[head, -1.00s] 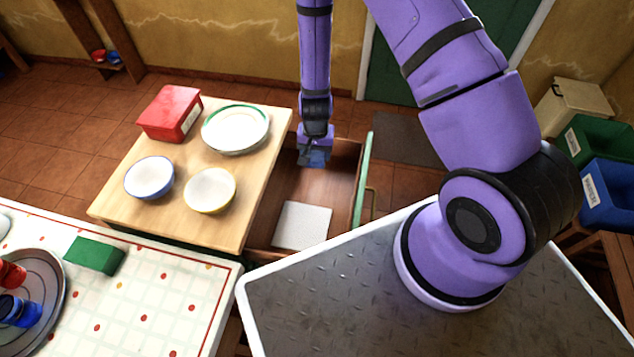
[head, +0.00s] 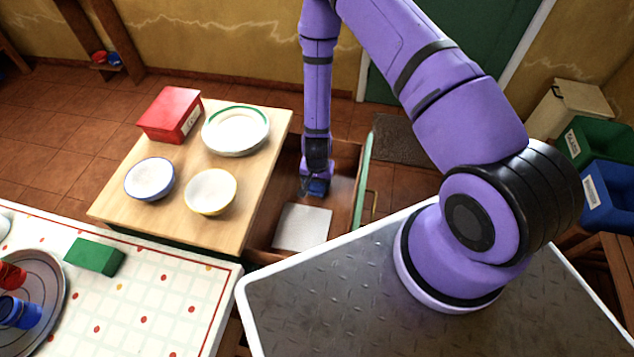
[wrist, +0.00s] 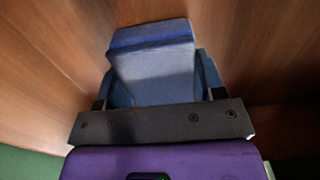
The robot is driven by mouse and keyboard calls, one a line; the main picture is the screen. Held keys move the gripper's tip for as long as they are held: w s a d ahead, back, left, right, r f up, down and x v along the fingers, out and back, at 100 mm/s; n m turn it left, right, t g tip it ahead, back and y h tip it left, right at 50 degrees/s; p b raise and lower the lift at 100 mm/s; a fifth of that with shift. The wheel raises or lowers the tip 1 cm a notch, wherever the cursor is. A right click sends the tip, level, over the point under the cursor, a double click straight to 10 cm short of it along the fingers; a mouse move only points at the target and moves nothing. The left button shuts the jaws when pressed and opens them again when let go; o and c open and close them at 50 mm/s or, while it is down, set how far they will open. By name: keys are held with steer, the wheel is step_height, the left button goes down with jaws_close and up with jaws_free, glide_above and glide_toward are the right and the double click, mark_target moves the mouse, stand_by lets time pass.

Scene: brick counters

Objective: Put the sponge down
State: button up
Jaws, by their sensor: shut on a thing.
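A blue sponge (wrist: 155,75) is between the fingers of my gripper (wrist: 157,85) in the wrist view, with the drawer's wooden walls around it. In the head view my gripper (head: 315,186) points down inside the open wooden drawer (head: 345,190) with the blue sponge (head: 318,188) at its tip. My gripper is shut on the sponge. I cannot tell whether the sponge touches the drawer floor.
A flat whitish square (head: 302,227) lies in the near part of the drawer. The wooden counter (head: 225,235) on the left holds a red box (head: 165,115), a plate (head: 237,130) and two bowls. A green block (head: 95,256) lies on the patterned counter.

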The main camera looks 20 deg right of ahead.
steer(key=shift+f, duration=0.3)
steer(key=shift+f, duration=0.15)
steer(key=o, duration=1)
steer(key=shift+o, duration=0.2)
